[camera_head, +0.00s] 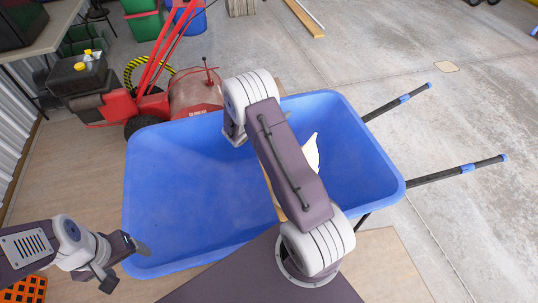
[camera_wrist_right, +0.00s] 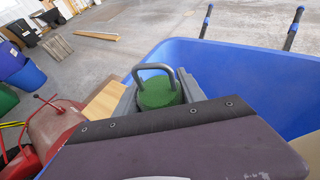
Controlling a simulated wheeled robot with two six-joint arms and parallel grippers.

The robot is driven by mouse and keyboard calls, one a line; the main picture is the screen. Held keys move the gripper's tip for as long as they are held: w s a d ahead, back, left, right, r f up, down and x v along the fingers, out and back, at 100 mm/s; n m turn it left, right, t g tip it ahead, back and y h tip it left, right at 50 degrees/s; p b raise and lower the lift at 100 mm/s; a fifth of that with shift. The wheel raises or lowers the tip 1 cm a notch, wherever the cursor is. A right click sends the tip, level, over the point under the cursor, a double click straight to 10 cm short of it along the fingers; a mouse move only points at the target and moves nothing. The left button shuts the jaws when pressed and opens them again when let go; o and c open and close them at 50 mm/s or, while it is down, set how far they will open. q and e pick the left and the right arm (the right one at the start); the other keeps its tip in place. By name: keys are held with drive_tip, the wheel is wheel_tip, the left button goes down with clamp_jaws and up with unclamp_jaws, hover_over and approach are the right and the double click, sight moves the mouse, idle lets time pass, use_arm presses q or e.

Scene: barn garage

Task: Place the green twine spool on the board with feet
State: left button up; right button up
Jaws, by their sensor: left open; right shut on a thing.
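The green twine spool (camera_wrist_right: 160,96) shows in the right wrist view, held in my right gripper (camera_wrist_right: 156,84), whose grey fingers are around it. In the head view my right arm hides this spool and the gripper's fingers. A tan wooden piece (camera_wrist_right: 105,101) shows just left of the gripper in the wrist view. In the head view a strip of tan wood (camera_head: 269,188) shows beside my right arm, over the wheelbarrow. I cannot tell whether either is the board with feet. My left gripper (camera_head: 125,264) is open and empty near the wheelbarrow's lower left corner.
A blue wheelbarrow tub (camera_head: 190,195) fills the middle, its dark handles reaching right. A white piece (camera_head: 311,152) shows inside it. A red machine (camera_head: 195,92) stands behind its left end. An orange grid (camera_head: 28,290) lies at bottom left. The concrete floor at right is mostly clear.

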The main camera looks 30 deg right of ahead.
drive_tip(key=shift+w+f, duration=0.4)
drive_tip(key=shift+f, duration=0.45)
wheel_tip(320, 180, down, 6)
drive_tip(key=shift+w+r+b, duration=0.1)
drive_tip(key=shift+r+b, duration=0.1)
drive_tip(key=shift+b, duration=0.2)
drive_tip(key=shift+w+f, duration=0.1)
drive_tip(key=shift+f, duration=0.05)
wheel_tip(320, 180, down, 4)
drive_tip(key=shift+r, duration=0.2)
drive_tip(key=shift+f, duration=0.2)
drive_tip(key=shift+b, duration=0.4)
use_arm(q)
drive_tip(key=f, duration=0.1)
drive_tip(key=w+f, duration=0.1)
drive_tip(key=shift+f, duration=0.35)
use_arm(e)
drive_tip(key=o, duration=1.4)
drive_tip(key=shift+f, duration=0.1)
drive_tip(key=shift+o, duration=0.2)
